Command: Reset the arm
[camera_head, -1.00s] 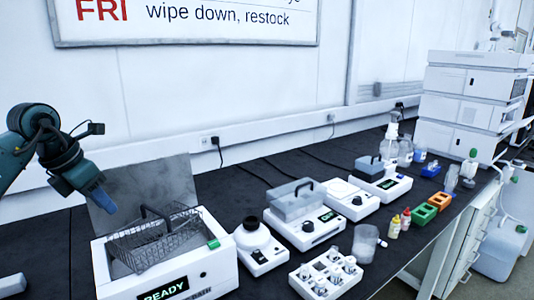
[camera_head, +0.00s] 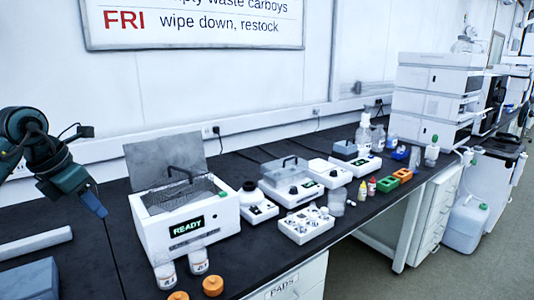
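My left gripper (camera_head: 94,203) is at the left of the head view, pointing down and to the right over the black bench (camera_head: 95,245). It is left of the white bath with the READY display (camera_head: 187,228), apart from it. Its blue fingers look close together, but I cannot make out a gap or anything between them. My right gripper is out of view.
The bath has its lid (camera_head: 165,158) up and a wire basket (camera_head: 180,194) inside. Two small jars (camera_head: 198,261) and orange caps (camera_head: 213,285) are in front. Small instruments (camera_head: 293,183) line the bench. A stacked chromatograph (camera_head: 435,95) stands at the right.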

